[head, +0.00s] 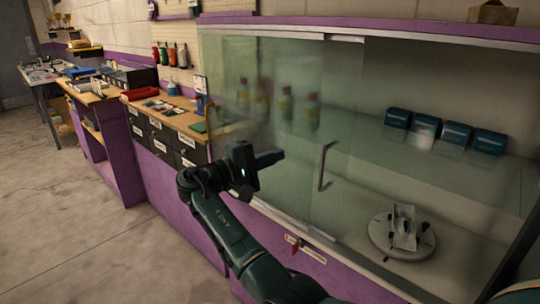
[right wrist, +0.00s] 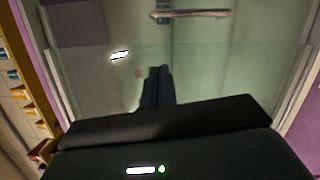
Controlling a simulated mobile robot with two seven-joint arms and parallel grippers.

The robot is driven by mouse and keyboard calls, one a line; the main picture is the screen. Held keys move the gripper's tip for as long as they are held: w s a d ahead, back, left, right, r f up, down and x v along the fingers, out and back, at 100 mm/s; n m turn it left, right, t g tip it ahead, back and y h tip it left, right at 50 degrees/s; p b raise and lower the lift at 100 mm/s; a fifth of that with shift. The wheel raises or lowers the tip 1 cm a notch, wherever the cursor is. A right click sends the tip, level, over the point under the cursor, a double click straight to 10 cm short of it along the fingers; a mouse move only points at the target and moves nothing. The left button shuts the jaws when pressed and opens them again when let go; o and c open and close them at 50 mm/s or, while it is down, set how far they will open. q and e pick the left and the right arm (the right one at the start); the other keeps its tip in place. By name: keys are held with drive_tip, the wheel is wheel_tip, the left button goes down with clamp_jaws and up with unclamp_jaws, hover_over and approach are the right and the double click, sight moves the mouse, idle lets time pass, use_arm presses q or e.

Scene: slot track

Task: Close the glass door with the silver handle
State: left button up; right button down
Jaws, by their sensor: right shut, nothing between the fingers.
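The glass door (head: 290,185) is a greenish see-through panel on the front of the cabinet, at the middle of the head view. It covers the left part of the front, and the right part looks uncovered. Its silver handle (head: 323,166) is an upright bar near the panel's right edge. The handle also shows at the top of the right wrist view (right wrist: 190,14). My right gripper (head: 280,156) is shut and empty, left of the handle in the picture and apart from it. Its dark fingers (right wrist: 157,85) point toward the glass. My left gripper is out of view.
Inside the cabinet are several blue boxes (head: 457,134), several blurred bottles (head: 312,108) behind glass, and a round white stand (head: 402,240). A red-tagged key or lock (head: 296,247) is on the purple base. A drawer bench (head: 165,135) adjoins on the left. Grey floor is clear at left.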

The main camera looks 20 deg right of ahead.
use_arm(q)
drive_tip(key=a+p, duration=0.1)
drive_tip(key=p, duration=0.1)
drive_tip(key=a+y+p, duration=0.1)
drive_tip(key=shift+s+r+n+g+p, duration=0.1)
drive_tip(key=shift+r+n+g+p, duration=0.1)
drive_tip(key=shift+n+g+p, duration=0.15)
use_arm(e)
drive_tip(key=d, duration=0.2)
drive_tip(key=s+d, duration=0.1)
drive_tip(key=d, duration=0.2)
drive_tip(key=s+d+r, duration=0.1)
drive_tip(key=d, duration=0.2)
drive_tip(key=shift+s, duration=0.25)
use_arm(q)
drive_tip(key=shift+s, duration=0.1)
use_arm(e)
drive_tip(key=shift+d+f, duration=0.1)
drive_tip(key=shift+d, duration=0.05)
